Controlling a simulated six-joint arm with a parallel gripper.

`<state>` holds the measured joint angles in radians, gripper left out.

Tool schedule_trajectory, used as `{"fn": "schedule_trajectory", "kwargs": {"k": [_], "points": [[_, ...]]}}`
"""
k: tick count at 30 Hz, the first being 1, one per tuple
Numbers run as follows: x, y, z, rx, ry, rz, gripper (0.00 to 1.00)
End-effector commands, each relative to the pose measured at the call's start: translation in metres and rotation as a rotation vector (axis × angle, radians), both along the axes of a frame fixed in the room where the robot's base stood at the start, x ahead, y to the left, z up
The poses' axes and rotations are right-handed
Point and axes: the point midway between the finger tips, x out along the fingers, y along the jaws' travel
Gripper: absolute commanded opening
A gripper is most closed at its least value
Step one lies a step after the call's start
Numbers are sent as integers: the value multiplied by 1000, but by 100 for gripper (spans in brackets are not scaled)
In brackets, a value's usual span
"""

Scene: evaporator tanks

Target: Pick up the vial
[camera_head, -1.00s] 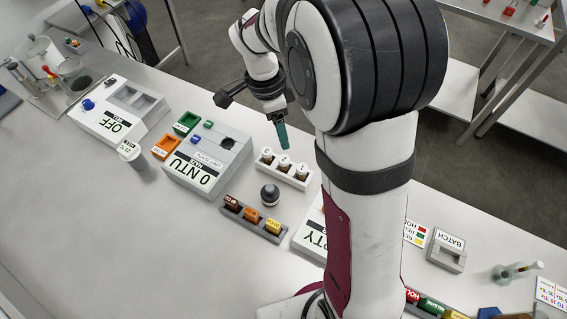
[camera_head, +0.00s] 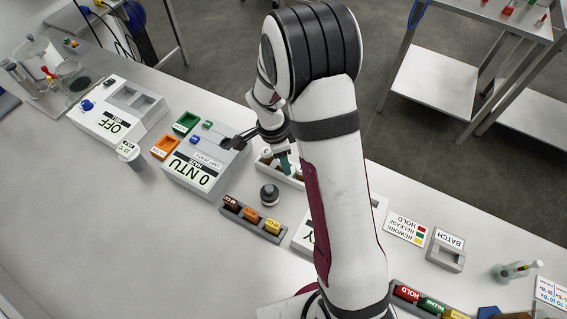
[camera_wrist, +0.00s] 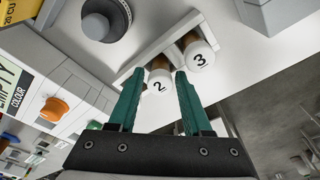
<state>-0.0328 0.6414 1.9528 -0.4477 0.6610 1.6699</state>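Amber vials with white numbered caps stand in a white rack (camera_head: 292,181) near the bench's far edge. The remaining vial does not show in the wrist view; a white cap (camera_head: 266,154) shows at the rack's left end in the head view. There my gripper (camera_head: 285,164) is over the rack and hides part of it.
The grey turbidity meter (camera_head: 205,165) is to the left. A holder with coloured blocks (camera_head: 252,220) is nearer. My arm covers part of the bench at right. The front-left bench is clear.

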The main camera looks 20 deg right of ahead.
Motion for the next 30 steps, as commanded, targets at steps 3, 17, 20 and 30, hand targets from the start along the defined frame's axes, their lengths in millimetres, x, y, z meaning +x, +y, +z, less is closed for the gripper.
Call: {"fn": "schedule_trajectory", "kwargs": {"k": [3,17,20,30], "points": [[0,0,0,0,0,0,26],[0,0,1,0,0,0,0],[1,0,15,-1,-4,1,0],[4,3,94,-1,-3,13,0]]}}
